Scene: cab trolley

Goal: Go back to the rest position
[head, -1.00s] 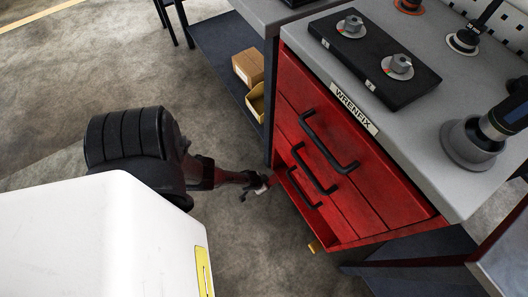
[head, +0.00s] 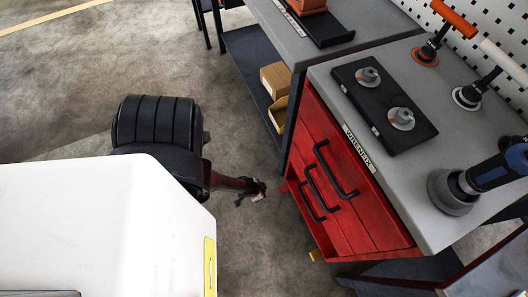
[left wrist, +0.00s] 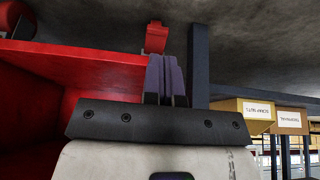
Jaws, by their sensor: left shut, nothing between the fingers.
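My left arm comes in from the left, and its gripper (head: 258,190) hangs low over the floor, just left of the red drawer cabinet (head: 345,185). In the left wrist view the left gripper's fingers (left wrist: 166,80) are together with nothing between them. A red drawer wall (left wrist: 75,65) is close on the left of that view. In the head view the cabinet's lowest drawer (head: 322,240) looks pulled out, while the drawers above it look closed. My right gripper is in neither view.
The cabinet's grey top (head: 400,210) carries a black tray (head: 352,80) with two metal knobs, and several tools, including a blue-bodied one (head: 490,170). A bench (head: 300,50) stands behind, with boxes (head: 275,80) on its lower shelf. Concrete floor (head: 60,90) lies open at left.

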